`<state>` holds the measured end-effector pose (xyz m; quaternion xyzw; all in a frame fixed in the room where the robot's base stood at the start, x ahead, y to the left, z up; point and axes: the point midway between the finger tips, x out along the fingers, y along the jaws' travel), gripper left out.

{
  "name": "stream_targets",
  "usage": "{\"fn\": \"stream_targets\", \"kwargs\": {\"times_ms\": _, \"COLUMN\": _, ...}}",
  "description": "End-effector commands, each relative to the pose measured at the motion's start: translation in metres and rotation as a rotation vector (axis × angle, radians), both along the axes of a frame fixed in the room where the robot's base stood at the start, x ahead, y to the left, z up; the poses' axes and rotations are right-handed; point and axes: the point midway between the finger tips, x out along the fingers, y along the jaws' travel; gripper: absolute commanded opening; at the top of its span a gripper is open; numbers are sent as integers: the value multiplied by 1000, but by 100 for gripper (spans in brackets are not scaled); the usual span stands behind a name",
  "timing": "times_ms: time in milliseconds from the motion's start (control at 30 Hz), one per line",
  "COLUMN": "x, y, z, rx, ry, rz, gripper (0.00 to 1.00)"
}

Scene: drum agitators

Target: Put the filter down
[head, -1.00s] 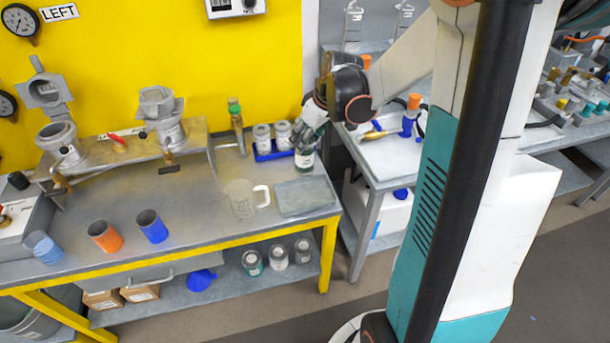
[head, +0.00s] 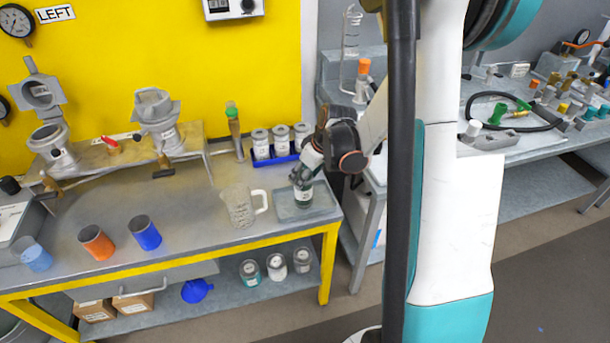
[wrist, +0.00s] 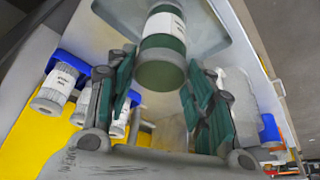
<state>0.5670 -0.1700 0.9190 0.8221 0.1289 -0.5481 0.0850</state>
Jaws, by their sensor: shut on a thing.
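The filter (head: 303,195) is a dark green canister with a white label. In the head view it is upright at the grey tray (head: 287,214) near the right end of the bench. I cannot tell whether its base touches the tray. My gripper (head: 303,181) is shut on its upper part from above. In the wrist view the filter (wrist: 162,45) lies between the two green-padded fingers of my gripper (wrist: 158,80), with the tray behind it (wrist: 215,25). The far end of the filter is cut off by the frame edge there.
A clear measuring jug (head: 238,207) stands just left of the tray. A blue rack (head: 262,161) with several pale canisters is behind it. Orange (head: 97,243) and blue (head: 145,233) cups stand at left. The bench's yellow front edge (head: 260,238) is close to the tray.

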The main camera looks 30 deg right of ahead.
Motion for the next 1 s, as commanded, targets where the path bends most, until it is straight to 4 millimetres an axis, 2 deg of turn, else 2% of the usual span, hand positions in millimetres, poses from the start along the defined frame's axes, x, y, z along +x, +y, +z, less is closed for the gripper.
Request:
{"fn": "stream_targets", "kwargs": {"times_ms": 233, "x": 0, "y": 0, "z": -3, "rx": 0, "ry": 0, "rz": 0, "gripper": 11}}
{"fn": "stream_targets", "kwargs": {"times_ms": 267, "x": 0, "y": 0, "z": -2, "rx": 0, "ry": 0, "rz": 0, "gripper": 53}}
{"fn": "stream_targets", "kwargs": {"times_ms": 333, "x": 0, "y": 0, "z": -2, "rx": 0, "ry": 0, "rz": 0, "gripper": 68}}
{"fn": "stream_targets", "kwargs": {"times_ms": 767, "x": 0, "y": 0, "z": 2, "rx": 0, "ry": 0, "rz": 0, "gripper": 68}}
{"fn": "stream_targets", "kwargs": {"times_ms": 867, "x": -4, "y": -2, "z": 13, "rx": 0, "ry": 0, "rz": -1, "gripper": 68}}
{"fn": "stream_targets", "kwargs": {"times_ms": 1000, "x": -14, "y": -5, "z": 39, "rx": 0, "ry": 0, "rz": -2, "gripper": 68}}
